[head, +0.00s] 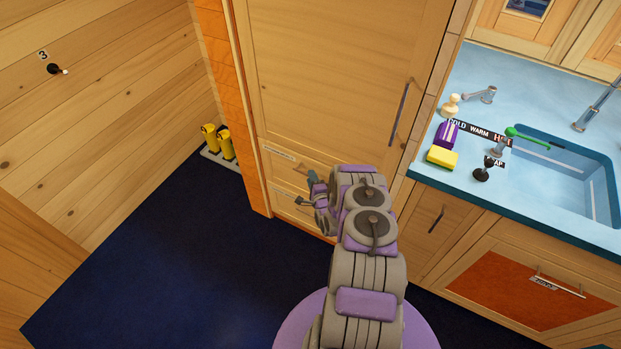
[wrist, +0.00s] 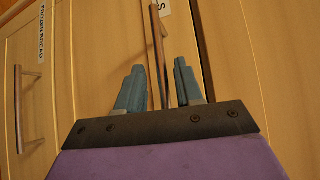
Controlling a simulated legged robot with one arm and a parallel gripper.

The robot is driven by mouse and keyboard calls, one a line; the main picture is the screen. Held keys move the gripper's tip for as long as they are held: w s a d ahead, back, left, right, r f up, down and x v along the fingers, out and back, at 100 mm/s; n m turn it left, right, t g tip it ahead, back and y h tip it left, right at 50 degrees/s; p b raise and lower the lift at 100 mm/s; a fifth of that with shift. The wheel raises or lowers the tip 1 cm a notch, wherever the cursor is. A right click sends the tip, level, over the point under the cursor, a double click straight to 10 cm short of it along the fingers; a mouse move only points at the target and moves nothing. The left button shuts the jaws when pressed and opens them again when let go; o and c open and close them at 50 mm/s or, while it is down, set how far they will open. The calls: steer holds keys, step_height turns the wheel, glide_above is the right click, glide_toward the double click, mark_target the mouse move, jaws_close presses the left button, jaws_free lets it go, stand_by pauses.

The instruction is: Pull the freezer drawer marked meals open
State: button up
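In the wrist view, a metal bar handle (wrist: 158,45) stands between the two blue-grey fingers of my gripper (wrist: 158,78). Gaps show on both sides of the bar, so the gripper is open around it, not clamped. The white label (wrist: 165,8) beside this handle is cut off; only a final "S" reads. In the head view, my gripper (head: 308,190) is at the low drawers of the tall wooden cabinet, in front of the upper drawer front (head: 285,168). That drawer's label (head: 278,152) is too small to read there. The drawers look closed.
The drawer labelled FROZEN BREAD (wrist: 42,30) has its own handle (wrist: 19,110). Above the drawers is a tall door (head: 340,85) with a long handle (head: 400,112). A blue counter (head: 440,175) with a sink is at right. Dark blue floor (head: 170,250) is clear at left.

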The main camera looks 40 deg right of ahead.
steer(key=shift+x, duration=0.9)
steer(key=shift+c, duration=0.4)
jaws_close()
